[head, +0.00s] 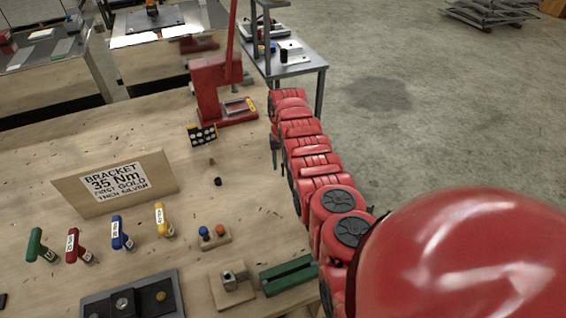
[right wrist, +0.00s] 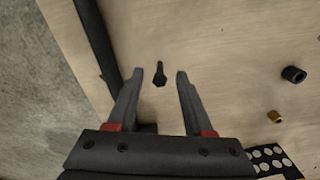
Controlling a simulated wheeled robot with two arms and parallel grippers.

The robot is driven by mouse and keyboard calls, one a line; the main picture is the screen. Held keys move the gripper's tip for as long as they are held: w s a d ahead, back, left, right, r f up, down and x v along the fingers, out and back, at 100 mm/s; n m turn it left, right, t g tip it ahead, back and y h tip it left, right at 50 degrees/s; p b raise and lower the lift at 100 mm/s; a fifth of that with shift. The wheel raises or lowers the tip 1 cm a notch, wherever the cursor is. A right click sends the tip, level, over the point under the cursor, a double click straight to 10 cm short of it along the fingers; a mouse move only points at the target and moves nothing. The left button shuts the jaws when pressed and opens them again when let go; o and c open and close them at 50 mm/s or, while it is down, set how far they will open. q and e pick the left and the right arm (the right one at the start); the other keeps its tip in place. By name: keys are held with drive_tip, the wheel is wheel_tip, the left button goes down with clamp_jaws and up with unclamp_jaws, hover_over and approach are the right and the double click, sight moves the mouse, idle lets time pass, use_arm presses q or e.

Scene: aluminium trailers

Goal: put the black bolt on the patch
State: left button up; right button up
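The black bolt (right wrist: 160,74) lies on the wooden table, seen in the right wrist view between the fingertips of my right gripper (right wrist: 160,80). The gripper is open, with a finger on each side of the bolt and a visible gap to both. In the head view my right gripper (head: 276,152) hangs near the table's right edge, and I cannot make out the bolt there. My left gripper is not in view. I cannot pick out which surface is the patch.
A black dotted card (head: 202,135), a small black cylinder (head: 218,181) and a brass piece (head: 211,161) lie left of my right gripper. A red press (head: 212,95) stands behind. A bracket sign (head: 115,182), several coloured-handled tools and a green block (head: 288,275) are nearer.

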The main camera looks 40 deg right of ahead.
sight(283, 164)
drive_tip(key=shift+r, duration=0.35)
wheel_tip(283, 164, up, 8)
drive_tip(key=b, duration=0.3)
drive_tip(key=shift+r+p, duration=0.6)
drive_tip(key=shift+r, duration=1.2)
